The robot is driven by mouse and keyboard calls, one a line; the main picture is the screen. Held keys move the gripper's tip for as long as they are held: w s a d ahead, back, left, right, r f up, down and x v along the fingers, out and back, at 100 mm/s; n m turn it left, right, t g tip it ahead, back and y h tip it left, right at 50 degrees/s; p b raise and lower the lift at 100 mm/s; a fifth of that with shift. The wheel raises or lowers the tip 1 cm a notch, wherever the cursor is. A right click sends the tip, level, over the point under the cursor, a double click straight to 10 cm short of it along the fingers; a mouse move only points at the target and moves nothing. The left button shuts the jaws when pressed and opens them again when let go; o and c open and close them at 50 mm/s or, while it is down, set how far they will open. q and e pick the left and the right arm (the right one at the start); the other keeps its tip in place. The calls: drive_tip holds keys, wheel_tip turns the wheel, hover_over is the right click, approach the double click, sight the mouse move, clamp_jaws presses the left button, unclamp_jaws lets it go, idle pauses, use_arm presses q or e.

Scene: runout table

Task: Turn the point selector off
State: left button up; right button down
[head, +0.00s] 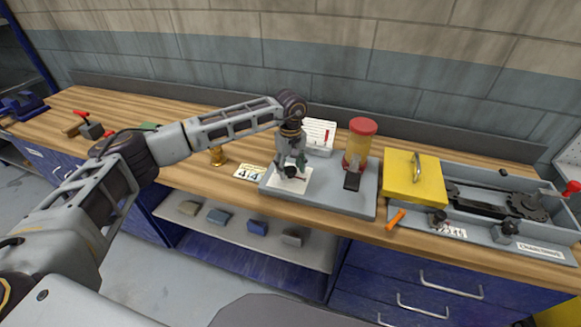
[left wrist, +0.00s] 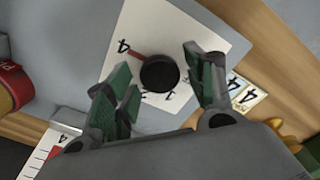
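A round black knob (left wrist: 160,72) sits on a white numbered plate (left wrist: 190,35); I take it for the point selector. Its red pointer is toward a "4" at the picture's upper left. Other marks below the knob are partly hidden. In the head view the plate (head: 301,185) lies on the left part of a grey base, mostly covered by my gripper. My left gripper (head: 291,171) points down over the knob. In the left wrist view its green-padded fingers (left wrist: 161,85) are spread, one on each side of the knob; I cannot tell whether they touch it.
A red-capped clear container (head: 361,145) stands on the grey base (head: 345,203). A number card (head: 250,172), a brass piece (head: 217,156) and a white sheet (head: 319,134) are nearby. A yellow cover (head: 413,176) and a chain mechanism (head: 495,205) are to the right.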

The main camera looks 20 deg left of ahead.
use_arm(q)
drive_tip(key=c, duration=0.7)
drive_tip(key=shift+c, duration=0.2)
